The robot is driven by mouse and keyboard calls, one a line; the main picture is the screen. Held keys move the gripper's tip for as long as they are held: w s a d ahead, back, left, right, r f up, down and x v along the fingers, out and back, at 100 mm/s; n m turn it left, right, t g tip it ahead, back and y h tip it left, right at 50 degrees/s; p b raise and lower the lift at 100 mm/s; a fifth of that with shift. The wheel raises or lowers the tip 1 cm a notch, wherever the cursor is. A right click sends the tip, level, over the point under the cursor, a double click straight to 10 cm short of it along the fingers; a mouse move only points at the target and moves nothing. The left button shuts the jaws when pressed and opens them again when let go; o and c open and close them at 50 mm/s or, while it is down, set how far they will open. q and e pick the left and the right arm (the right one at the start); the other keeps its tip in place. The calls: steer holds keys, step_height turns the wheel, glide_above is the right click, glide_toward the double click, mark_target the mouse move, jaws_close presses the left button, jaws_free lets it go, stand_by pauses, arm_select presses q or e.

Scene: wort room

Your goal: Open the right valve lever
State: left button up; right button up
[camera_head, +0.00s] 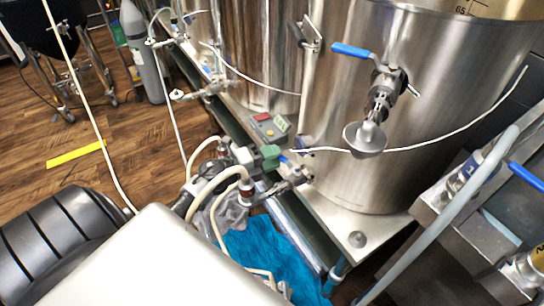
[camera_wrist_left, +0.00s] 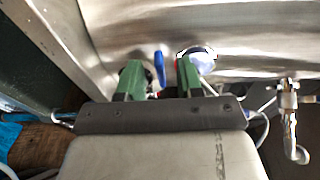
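In the wrist view my left gripper (camera_wrist_left: 159,78) is open, its two green fingers spread apart. A small blue lever (camera_wrist_left: 159,68) shows between the fingertips, with a gap on each side; I cannot tell how near it is in depth. In the head view the green fingers of my left gripper (camera_head: 270,156) show low in front of the steel tank, beside a small valve with some blue on it (camera_head: 298,176). A larger blue valve lever (camera_head: 352,50) points left on the right tank's front. My right gripper is not in view.
The right steel tank (camera_head: 360,180) stands on a metal frame (camera_head: 340,215). A control box with red and green (camera_head: 269,127) sits by the gripper. Hoses cross the area, and a blue cloth (camera_head: 262,245) lies below. Another blue lever (camera_head: 525,176) is at the right edge.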

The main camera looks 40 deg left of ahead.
arm_select(q)
steer(key=v, duration=1)
steer(key=shift+s+a, duration=0.2)
steer(key=shift+s, duration=0.15)
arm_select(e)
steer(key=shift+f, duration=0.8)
